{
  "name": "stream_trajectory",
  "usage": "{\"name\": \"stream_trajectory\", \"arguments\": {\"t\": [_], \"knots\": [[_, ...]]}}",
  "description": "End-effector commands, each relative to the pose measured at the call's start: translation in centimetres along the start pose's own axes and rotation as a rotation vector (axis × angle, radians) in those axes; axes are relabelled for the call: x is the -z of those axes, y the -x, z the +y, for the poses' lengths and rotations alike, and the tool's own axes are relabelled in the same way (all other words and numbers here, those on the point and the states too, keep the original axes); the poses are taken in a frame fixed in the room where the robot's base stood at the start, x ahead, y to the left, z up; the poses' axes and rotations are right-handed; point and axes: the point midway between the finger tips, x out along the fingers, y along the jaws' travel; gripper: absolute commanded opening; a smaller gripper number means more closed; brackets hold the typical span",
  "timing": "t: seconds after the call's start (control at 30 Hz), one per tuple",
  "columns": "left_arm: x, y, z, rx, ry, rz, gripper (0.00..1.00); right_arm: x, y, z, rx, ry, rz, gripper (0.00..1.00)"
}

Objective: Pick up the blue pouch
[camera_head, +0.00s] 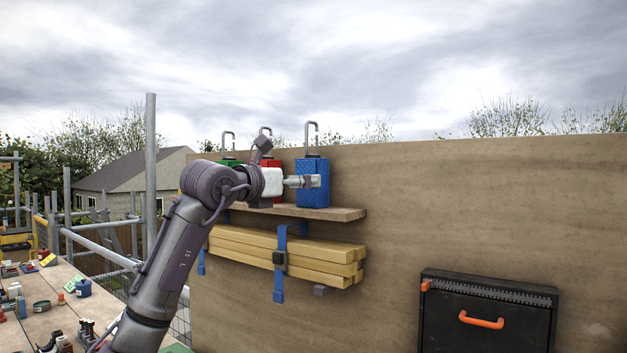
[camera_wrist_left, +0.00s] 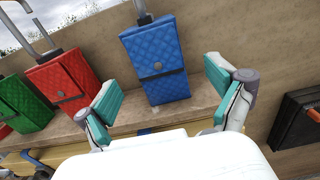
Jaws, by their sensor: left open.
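The blue pouch (camera_head: 312,182) stands upright on a wooden shelf (camera_head: 330,212) against the board, with a grey hook above it. In the left wrist view the pouch (camera_wrist_left: 156,60) is quilted, with a flap and a round button. My left gripper (camera_head: 312,181) is at the pouch in the head view, overlapping its front. In the left wrist view my left gripper (camera_wrist_left: 160,100) is open, its two teal-padded fingers apart on either side of the pouch's lower part. No contact with the pouch shows. My right gripper is not in view.
A red pouch (camera_wrist_left: 62,85) and a green pouch (camera_wrist_left: 24,105) stand left of the blue one on the shelf. Strapped timber (camera_head: 290,254) hangs below the shelf. A black box with an orange handle (camera_head: 487,310) is at lower right. The board right of the pouch is clear.

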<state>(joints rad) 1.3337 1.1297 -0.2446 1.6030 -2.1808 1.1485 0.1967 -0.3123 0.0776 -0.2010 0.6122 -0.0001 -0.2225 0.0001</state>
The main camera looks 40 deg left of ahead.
Motion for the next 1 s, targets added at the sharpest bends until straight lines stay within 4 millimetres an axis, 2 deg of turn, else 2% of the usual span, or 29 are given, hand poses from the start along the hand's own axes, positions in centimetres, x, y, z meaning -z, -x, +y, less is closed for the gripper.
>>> {"name": "stream_trajectory", "arguments": {"t": [0.23,0.5,0.77,0.87,1.0], "knots": [[0.2,-2.1,0.0,0.0,-0.001,0.003,0.94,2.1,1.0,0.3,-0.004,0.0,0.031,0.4],[0.6,-5.6,0.0,0.002,0.0,0.001,0.94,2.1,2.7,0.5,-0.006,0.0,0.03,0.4],[0.8,-5.9,0.1,0.0,-0.002,0.0,0.94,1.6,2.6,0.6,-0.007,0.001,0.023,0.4],[0.8,-5.9,0.1,0.0,-0.002,0.0,0.8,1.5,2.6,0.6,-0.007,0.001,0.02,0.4],[0.8,-5.9,0.1,0.0,-0.002,-0.001,0.57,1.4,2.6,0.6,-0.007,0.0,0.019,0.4]]}}
